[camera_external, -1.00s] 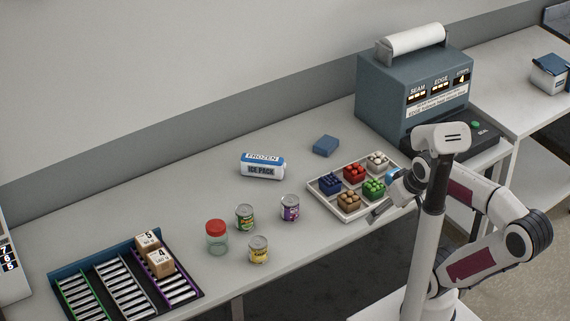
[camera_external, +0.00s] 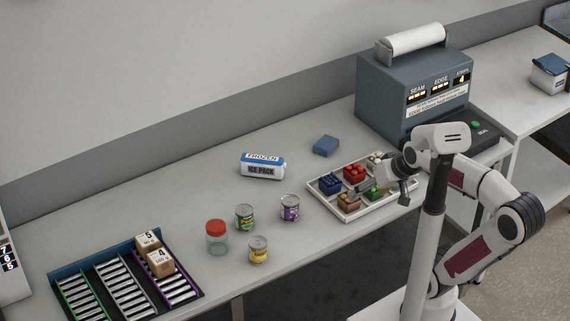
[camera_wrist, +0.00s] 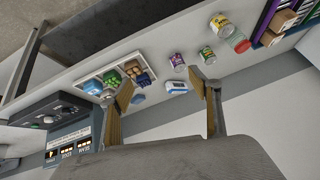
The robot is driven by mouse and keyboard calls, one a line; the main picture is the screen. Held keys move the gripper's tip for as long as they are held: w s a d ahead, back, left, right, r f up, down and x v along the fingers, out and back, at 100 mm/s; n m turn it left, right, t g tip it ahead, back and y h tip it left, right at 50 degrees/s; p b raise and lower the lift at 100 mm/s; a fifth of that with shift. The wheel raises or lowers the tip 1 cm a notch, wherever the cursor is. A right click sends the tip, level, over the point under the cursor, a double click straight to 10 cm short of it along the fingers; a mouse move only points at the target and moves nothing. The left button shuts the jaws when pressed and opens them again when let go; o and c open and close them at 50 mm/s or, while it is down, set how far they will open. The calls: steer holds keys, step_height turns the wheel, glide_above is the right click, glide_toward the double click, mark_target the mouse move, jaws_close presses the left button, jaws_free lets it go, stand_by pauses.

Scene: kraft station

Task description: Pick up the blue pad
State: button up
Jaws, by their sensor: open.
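The blue pad (camera_external: 326,146) is a small flat blue block lying on the bench behind the parts tray. In the wrist view a small blue shape beside the left finger looks like the pad (camera_wrist: 138,99), partly hidden. My gripper (camera_external: 384,190) is over the right part of the parts tray, to the right of the pad and nearer the front edge. It is apart from the pad. In the wrist view its fingers (camera_wrist: 157,88) are spread with nothing held between them.
The parts tray (camera_external: 312,185) holds several coloured blocks. A frozen ice pack (camera_external: 262,166) lies left of the pad. Several cans and a red-lidded jar (camera_external: 217,237) stand further left. A blue-grey machine (camera_external: 400,95) stands to the right. The bench around the pad is clear.

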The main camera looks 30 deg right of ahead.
steer(key=w+a+r+m+t, duration=0.1)
steer(key=w+r+m+t, duration=0.2)
steer(key=w, duration=0.5)
steer(key=w+a+r+m+y, duration=0.1)
steer(key=w+r+m, duration=0.2)
steer(key=w+r, duration=0.35)
steer(key=w+a+r+m+t, duration=0.1)
steer(key=w+r+m+t, duration=0.15)
steer(key=w, duration=0.65)
steer(key=w+d+r+m+t+h, duration=0.1)
steer(key=w+d+m+h, duration=0.15)
steer(key=w+m, duration=0.6)
steer(key=w+d+r+m+t+h, duration=0.15)
steer(key=w+d+m, duration=0.3)
steer(key=w, duration=0.65)
steer(key=m+g+h, duration=0.9)
steer(key=m+h, duration=0.1)
steer(key=m, duration=1.6)
glide_above(320, 146)
step_height(320, 146, down, 30)
steer(key=shift+r, duration=0.1)
steer(key=shift+s+f+g, duration=0.15)
steer(key=shift+f+g, duration=0.2)
steer(key=shift+g, duration=0.15)
steer(key=shift+f+h, duration=0.3)
steer(key=shift+f, duration=1.4)
